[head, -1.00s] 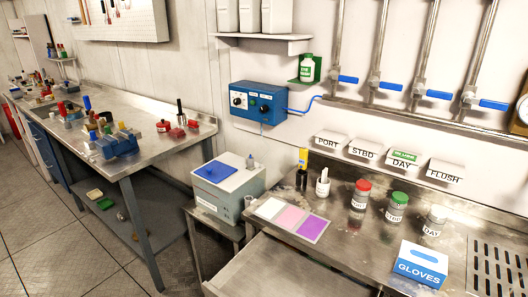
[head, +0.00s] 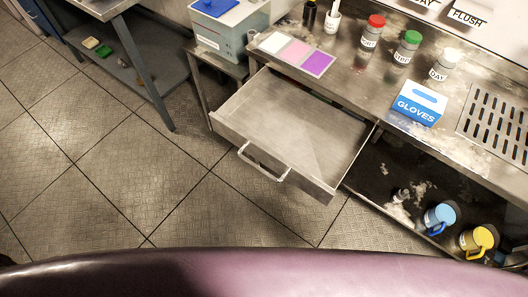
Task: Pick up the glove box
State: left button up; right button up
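The glove box (head: 420,103) is a small blue and white carton marked GLOVES. It stands on the metal counter (head: 352,92) at the right of the head view, near the counter's front edge. Neither of my grippers is in view.
An empty drawer (head: 290,125) stands open below the counter. Red-, green- (head: 404,48) and white-capped jars stand behind the box, and a slotted drain plate (head: 497,125) lies to its right. Blue (head: 438,218) and yellow (head: 477,241) mugs sit on the lower shelf. The floor at left is clear.

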aim_at(425, 106)
jog(key=j+z, duration=0.15)
jog(key=z, duration=0.2)
jog(key=i+j+z, duration=0.1)
jog(key=z, duration=0.25)
jog(key=j, duration=0.1)
